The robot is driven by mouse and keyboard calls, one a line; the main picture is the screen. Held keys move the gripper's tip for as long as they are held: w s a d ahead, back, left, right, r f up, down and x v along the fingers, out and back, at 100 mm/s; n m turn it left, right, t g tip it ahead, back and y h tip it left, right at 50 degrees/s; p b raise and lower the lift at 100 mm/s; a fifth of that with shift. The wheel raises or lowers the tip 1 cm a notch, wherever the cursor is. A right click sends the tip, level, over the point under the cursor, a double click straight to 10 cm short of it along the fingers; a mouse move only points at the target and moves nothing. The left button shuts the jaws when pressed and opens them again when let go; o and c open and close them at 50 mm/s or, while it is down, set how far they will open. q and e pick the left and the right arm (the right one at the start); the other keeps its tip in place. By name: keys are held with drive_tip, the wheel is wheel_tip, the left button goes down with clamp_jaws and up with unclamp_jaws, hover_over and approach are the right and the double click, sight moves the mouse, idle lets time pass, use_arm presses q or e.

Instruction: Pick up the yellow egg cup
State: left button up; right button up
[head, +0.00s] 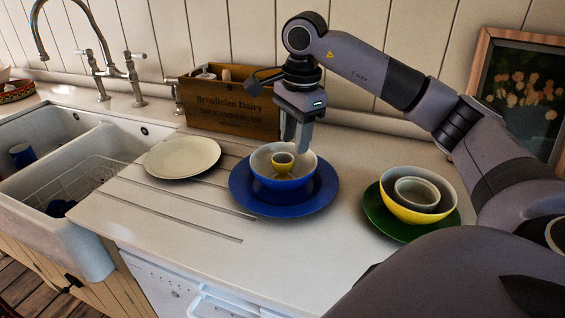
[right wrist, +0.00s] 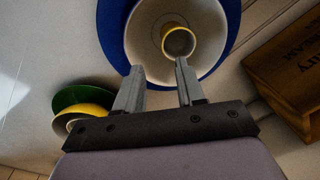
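The small yellow egg cup (head: 283,162) stands inside a bowl (head: 283,185), blue outside and white inside, on a blue plate (head: 243,198). In the right wrist view the yellow egg cup (right wrist: 179,41) shows its pale hollow inside the bowl, just beyond my fingertips. My right gripper (head: 301,146) points down over the bowl's back right side. In the right wrist view its two fingers (right wrist: 157,63) are apart with nothing between them, and the cup lies ahead, nearer the right finger. My left gripper is in neither view.
A yellow bowl (head: 410,215) with a smaller bowl (head: 416,191) inside stands on a green plate (head: 378,223) at right. A cream plate (head: 183,158) lies left. A wooden crate (head: 232,108) stands behind. The sink (head: 70,160) is far left, a framed picture (head: 518,98) back right.

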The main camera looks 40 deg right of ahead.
sight(288, 171)
drive_tip(key=shift+w+f+p, duration=0.15)
drive_tip(key=shift+w+f, duration=0.1)
drive_tip(key=shift+f, duration=0.9)
drive_tip(key=shift+w+f+p, duration=0.2)
drive_tip(key=shift+w+f, duration=0.05)
drive_tip(key=shift+f, duration=0.95)
drive_tip(key=shift+w+f+p, duration=0.15)
drive_tip(key=shift+w+f, duration=0.1)
drive_tip(key=shift+f, duration=0.9)
clamp_jaws()
